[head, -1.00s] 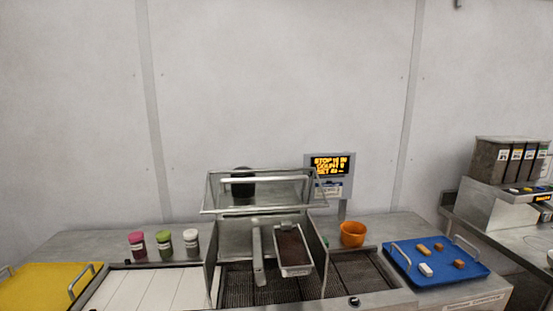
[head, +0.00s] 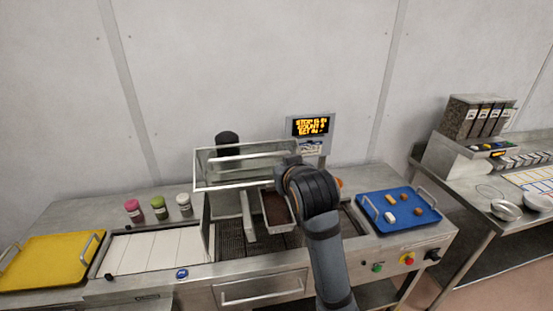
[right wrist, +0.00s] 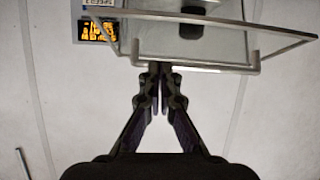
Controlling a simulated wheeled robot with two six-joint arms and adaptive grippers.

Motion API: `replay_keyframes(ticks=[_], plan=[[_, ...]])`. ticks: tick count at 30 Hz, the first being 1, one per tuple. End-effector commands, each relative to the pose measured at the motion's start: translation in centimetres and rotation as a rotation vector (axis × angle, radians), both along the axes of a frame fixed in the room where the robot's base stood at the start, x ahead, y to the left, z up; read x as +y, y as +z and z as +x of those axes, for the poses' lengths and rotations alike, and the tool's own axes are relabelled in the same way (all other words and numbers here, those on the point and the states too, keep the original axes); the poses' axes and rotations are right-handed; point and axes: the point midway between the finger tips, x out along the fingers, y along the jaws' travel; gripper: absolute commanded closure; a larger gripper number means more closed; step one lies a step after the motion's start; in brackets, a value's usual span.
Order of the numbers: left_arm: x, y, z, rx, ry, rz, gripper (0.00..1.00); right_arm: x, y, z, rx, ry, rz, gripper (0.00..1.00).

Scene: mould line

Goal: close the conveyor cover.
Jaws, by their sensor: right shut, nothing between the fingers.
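The conveyor cover (head: 225,186) is a clear panel in a metal frame with a bar handle. It stands raised over the dark conveyor belt (head: 230,240) in the head view. In the right wrist view the cover frame (right wrist: 220,67) spans the top. My right gripper (right wrist: 160,68) is shut and empty, its fingertips close to the frame's edge bar; I cannot tell whether they touch. In the head view my right arm comes up from below in front of the cover's right side and hides the gripper. My left gripper is not in view.
A tray of dark material (head: 277,211) sits under the cover. A display (head: 311,126) stands behind right. A blue tray (head: 376,199) lies right, a yellow tray (head: 40,266) left. Several jars (head: 158,207) stand left of the cover. An orange bowl is mostly hidden by my arm.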

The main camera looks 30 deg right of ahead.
Motion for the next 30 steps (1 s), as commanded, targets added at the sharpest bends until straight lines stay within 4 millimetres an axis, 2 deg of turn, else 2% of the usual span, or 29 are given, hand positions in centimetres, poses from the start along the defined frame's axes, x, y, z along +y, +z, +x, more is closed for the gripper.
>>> replay_keyframes(ticks=[1, 3, 7, 11, 14, 27, 30], plan=[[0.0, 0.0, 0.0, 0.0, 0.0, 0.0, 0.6, -0.2, 2.8, 0.5, -0.062, -0.014, 0.004, 1.0], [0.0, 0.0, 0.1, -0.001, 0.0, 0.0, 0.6, -0.4, 5.3, 0.7, -0.116, -0.027, 0.01, 1.0], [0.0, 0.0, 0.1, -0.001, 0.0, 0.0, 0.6, -0.5, 7.0, 0.8, -0.154, -0.037, 0.013, 1.0], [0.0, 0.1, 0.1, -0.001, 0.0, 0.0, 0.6, -0.6, 7.0, 1.1, -0.152, -0.037, 0.011, 1.0], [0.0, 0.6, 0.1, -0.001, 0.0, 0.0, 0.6, -0.9, 6.8, 2.0, -0.148, -0.036, 0.008, 1.0], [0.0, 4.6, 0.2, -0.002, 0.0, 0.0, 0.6, -3.3, 4.6, 10.4, -0.146, -0.036, 0.011, 1.0], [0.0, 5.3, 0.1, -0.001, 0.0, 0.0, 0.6, -2.9, 2.9, 9.1, -0.145, -0.035, 0.013, 1.0]])
